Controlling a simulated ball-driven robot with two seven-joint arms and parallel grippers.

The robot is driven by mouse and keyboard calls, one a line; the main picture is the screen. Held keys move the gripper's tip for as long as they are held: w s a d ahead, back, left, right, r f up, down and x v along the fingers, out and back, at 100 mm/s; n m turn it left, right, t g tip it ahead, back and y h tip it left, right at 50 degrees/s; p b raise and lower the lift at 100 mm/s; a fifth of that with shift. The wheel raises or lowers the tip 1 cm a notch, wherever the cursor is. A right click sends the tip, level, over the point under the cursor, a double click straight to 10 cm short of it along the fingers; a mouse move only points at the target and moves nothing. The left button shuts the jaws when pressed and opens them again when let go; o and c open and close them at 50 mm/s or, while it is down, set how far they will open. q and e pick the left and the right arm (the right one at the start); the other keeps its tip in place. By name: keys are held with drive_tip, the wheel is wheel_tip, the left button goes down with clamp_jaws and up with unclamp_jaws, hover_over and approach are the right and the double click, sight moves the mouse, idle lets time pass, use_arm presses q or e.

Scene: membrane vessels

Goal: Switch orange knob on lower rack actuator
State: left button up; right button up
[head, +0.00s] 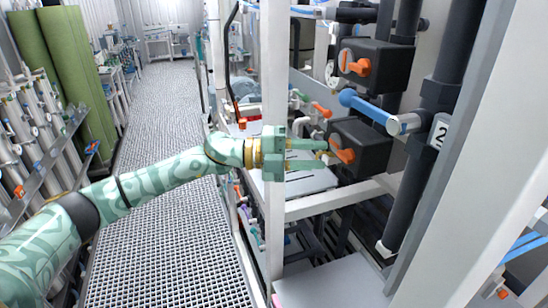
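The lower rack actuator (368,142) is a black box on the white rack at right, with an orange knob (342,150) on its left face. The knob's handle slants down to the right. My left gripper (324,154) reaches in from the left, pale green, past the white upright. Its fingers point right toward the knob and look apart, with their tips close to the knob's left side. I cannot tell whether they touch it. Nothing shows held between them. My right gripper is not in view.
A second black actuator (385,68) with an orange knob (354,63) sits above. A white rack upright (273,70) stands beside my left gripper. The grated aisle floor (165,250) is clear.

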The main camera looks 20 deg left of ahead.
use_arm(q)
drive_tip(key=b+v, duration=0.3)
drive_tip(key=v, duration=0.8)
drive_tip(key=shift+a, duration=0.35)
drive_tip(key=shift+s, duration=0.1)
